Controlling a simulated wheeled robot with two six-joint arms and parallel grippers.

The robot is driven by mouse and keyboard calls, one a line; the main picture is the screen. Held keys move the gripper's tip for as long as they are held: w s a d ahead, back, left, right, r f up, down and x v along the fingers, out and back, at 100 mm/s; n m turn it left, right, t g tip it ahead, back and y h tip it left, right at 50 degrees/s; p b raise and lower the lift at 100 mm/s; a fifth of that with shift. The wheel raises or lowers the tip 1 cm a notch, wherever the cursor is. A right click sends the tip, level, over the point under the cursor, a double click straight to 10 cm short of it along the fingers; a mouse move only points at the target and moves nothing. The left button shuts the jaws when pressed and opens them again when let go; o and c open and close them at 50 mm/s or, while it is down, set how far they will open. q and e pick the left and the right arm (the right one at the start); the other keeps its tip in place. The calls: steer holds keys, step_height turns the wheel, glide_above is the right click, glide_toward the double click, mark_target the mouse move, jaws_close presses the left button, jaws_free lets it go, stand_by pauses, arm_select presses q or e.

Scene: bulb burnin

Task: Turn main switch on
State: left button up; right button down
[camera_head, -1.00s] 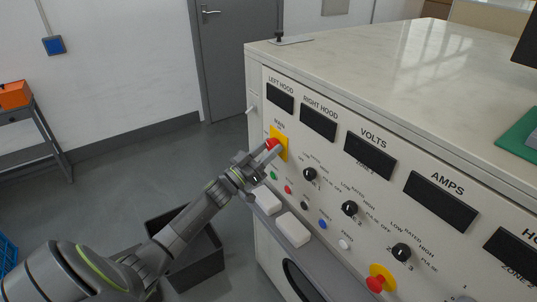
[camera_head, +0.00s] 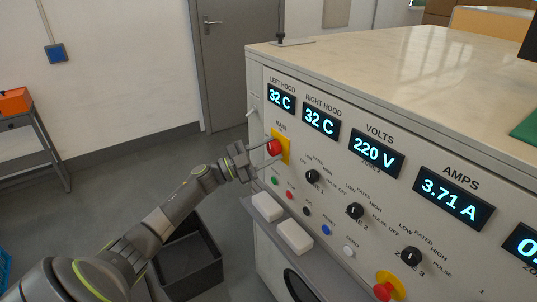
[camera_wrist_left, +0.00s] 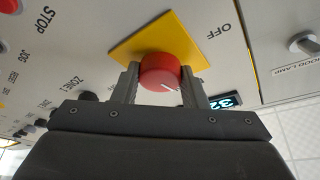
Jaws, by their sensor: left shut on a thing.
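The main switch is a red round knob (camera_head: 273,147) on a yellow plate (camera_head: 285,143), set in the panel's upper left under the label MAIN. My left gripper (camera_head: 262,152) is at the knob, with its fingers on either side. In the left wrist view the red knob (camera_wrist_left: 160,72) sits between the two fingers (camera_wrist_left: 158,88), in front of the yellow plate (camera_wrist_left: 172,32). The displays above are lit, including the volts display (camera_head: 374,153) at 220 V and the amps display (camera_head: 450,198) at 3.71 A. My right gripper is not in view.
Black zone knobs (camera_head: 312,176) and a row of coloured buttons lie right of and below the switch. A second red knob (camera_head: 384,290) on yellow is at the lower right. White blocks (camera_head: 294,237) rest on the ledge. A dark bin (camera_head: 190,262) stands on the floor.

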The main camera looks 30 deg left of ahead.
arm_select(q)
steer(key=shift+m+g, duration=0.4)
steer(key=shift+m, duration=0.5)
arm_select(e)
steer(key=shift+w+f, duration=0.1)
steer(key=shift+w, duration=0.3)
arm_select(q)
steer(key=shift+m, duration=0.4)
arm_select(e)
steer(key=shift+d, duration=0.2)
arm_select(q)
steer(key=o, duration=1)
steer(key=shift+s+a, duration=0.1)
steer(key=shift+s+a+f+b, duration=0.15)
steer(key=shift+s+a+b, duration=0.05)
steer(key=shift+s+b, duration=0.1)
steer(key=shift+b+v, duration=0.85)
steer(key=shift+v, duration=7.4)
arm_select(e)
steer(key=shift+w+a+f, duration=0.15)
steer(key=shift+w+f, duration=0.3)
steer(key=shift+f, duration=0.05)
